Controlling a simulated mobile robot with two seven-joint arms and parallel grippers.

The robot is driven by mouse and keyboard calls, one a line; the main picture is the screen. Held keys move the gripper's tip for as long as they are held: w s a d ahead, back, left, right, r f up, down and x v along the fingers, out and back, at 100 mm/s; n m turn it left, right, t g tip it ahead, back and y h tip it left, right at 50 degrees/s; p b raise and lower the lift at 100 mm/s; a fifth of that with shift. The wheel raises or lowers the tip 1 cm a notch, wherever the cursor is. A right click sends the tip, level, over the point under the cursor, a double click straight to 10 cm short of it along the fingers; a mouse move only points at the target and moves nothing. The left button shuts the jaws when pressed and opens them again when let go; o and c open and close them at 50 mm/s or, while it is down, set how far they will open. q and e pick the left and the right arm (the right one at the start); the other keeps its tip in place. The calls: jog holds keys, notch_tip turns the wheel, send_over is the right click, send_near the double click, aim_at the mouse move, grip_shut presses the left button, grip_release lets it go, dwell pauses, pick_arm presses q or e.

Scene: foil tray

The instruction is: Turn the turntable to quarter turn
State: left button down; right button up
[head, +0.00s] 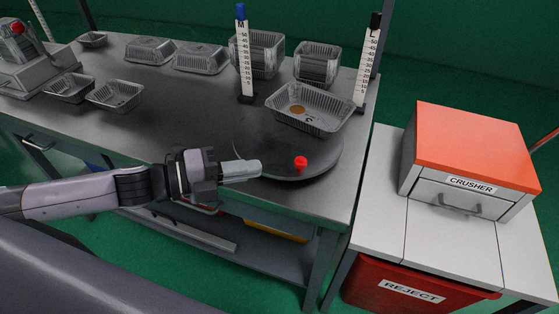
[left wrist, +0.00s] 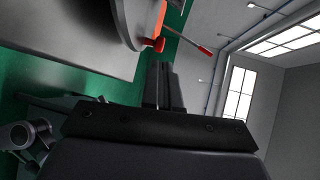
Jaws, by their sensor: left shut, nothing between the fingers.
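The turntable (head: 262,150) is a dark round disc at the front right corner of the steel table. A red knob (head: 300,162) stands near its front rim. A foil tray (head: 340,121) sits on its back part, with a brown round spot and a small dark mark inside. My left gripper (head: 258,168) is shut and empty at the disc's front left rim, left of the knob and apart from it. In the left wrist view its fingers (left wrist: 163,84) are together, with the turntable rim (left wrist: 130,22) and the red knob (left wrist: 157,43) above them. My right gripper is out of view.
Two upright scales, M (head: 244,60) and L (head: 367,65), stand behind the turntable. Stacked foil trays (head: 258,55) and other trays lie at the back and left. An orange-topped crusher (head: 478,148) and a red reject bin (head: 400,290) are at the right.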

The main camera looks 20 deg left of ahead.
aim_at(300, 165)
pick_arm(q)
jog(key=shift+p+x, duration=0.55)
jog(key=shift+x, duration=2.75)
jog(key=shift+d, duration=0.25)
jog(key=shift+d+n+t+y, duration=0.55)
jog(key=shift+n+t+y, duration=0.05)
jog(key=shift+w+d+n+t+y, duration=0.3)
jog(key=shift+d+n+t+y, duration=0.4)
jog(key=shift+d, duration=0.05)
jog(key=shift+w+d+n+t+y+b, duration=0.15)
jog(key=shift+w+d+n+t+y, duration=0.15)
jog(key=shift+d+n+t+y, duration=0.25)
jog(key=shift+w+d+n+t+y+b, duration=0.15)
jog(key=shift+w+d+n+t+y, duration=0.2)
jog(key=shift+d+n+y, duration=0.4)
jog(key=shift+w+d+n+t+y, duration=0.4)
jog(key=shift+w+d+n+y, duration=0.15)
jog(key=shift+y, duration=0.45)
jog(key=shift+w+d+n+t+y+b, duration=0.25)
jog(key=shift+w+d+n+y, duration=0.2)
jog(key=shift+n+y, duration=0.3)
jog(key=shift+w+d+n+t+y+b, duration=0.2)
jog(key=shift+w+d+n+y, duration=0.25)
jog(key=shift+y, duration=0.5)
jog(key=shift+w+d, duration=0.3)
jog(key=shift+w, duration=0.4)
jog(key=shift+w+d, duration=0.3)
jog(key=shift+w, duration=0.4)
